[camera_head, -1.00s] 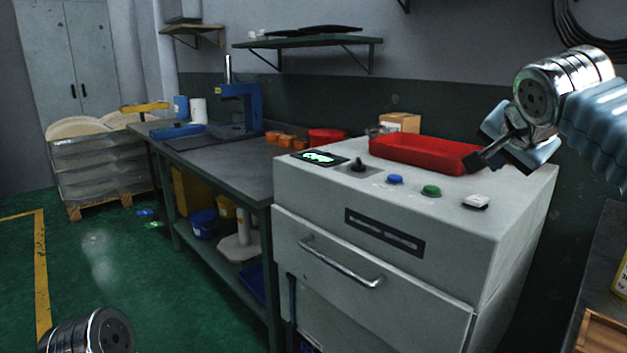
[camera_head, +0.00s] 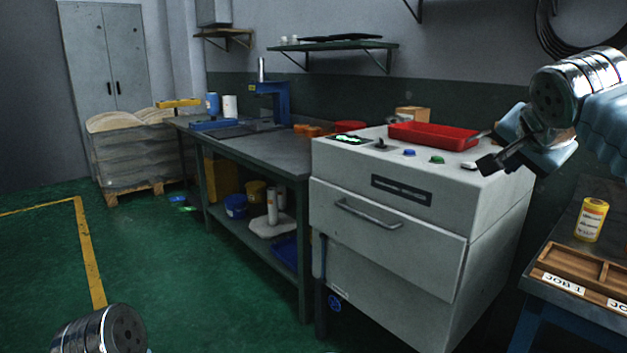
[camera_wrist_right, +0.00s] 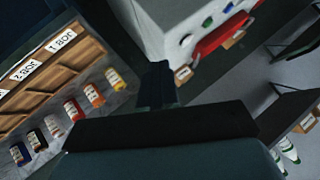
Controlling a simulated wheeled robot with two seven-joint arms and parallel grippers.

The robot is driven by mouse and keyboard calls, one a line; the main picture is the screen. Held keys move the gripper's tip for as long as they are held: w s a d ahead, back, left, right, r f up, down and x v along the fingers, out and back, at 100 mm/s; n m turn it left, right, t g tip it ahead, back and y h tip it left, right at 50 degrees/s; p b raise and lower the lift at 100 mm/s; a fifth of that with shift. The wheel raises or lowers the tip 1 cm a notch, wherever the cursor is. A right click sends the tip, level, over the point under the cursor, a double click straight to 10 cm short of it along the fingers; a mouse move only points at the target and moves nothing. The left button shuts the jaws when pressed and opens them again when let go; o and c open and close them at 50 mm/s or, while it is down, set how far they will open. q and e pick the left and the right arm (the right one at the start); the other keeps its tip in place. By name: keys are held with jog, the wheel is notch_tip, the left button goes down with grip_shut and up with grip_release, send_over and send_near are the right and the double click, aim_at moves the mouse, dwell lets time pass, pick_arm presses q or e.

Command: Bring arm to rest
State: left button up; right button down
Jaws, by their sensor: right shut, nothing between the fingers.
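My right gripper (camera_head: 487,165) is in the upper right of the head view, shut and empty, in front of the right side of the grey machine (camera_head: 400,240). Its dark fingers also show in the right wrist view (camera_wrist_right: 157,85), pressed together with nothing between them. It is apart from the red tray (camera_head: 435,136) on the machine's top, as far as I can tell. Of my left arm, only a silver joint shows at the lower left of the head view; the left gripper is out of the picture.
A side table at right holds a yellow can (camera_head: 591,220) and a wooden JOB tray (camera_head: 590,262). Several coloured cans stand by the tray in the wrist view. A workbench (camera_head: 255,150) adjoins the machine's left. Green floor (camera_head: 150,260) at left is clear.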

jog(key=w+a+f+n+g+y, duration=0.1)
jog(key=w+a+f+n+y, duration=0.25)
jog(key=f, duration=0.75)
jog(key=w+a+f+n+g, duration=0.15)
jog(key=w+a+f, duration=0.4)
jog(key=f, duration=0.55)
jog(key=s+a+f+n+g+y, duration=0.15)
jog(key=a+f, duration=0.25)
jog(key=f, duration=0.6)
jog(key=a+f+n+g+y, duration=0.1)
jog(key=a+f+n, duration=0.15)
jog(key=f, duration=0.75)
jog(key=s+a+f+g+y, duration=0.1)
jog(key=s+a+f, duration=0.2)
jog(key=s+f, duration=0.45)
jog(key=s+a+f+g+y, duration=0.1)
jog(key=s+a+f, duration=0.25)
jog(key=f, duration=0.75)
jog(key=s+f+g, duration=0.1)
jog(key=s+f, duration=0.4)
jog(key=s, duration=0.4)
jog(key=s+f+g, duration=0.1)
jog(key=s+f, duration=0.4)
jog(key=s, duration=0.4)
jog(key=shift+d+n+h, duration=0.15)
jog(key=shift+n+h, duration=0.15)
jog(key=shift+n, duration=0.1)
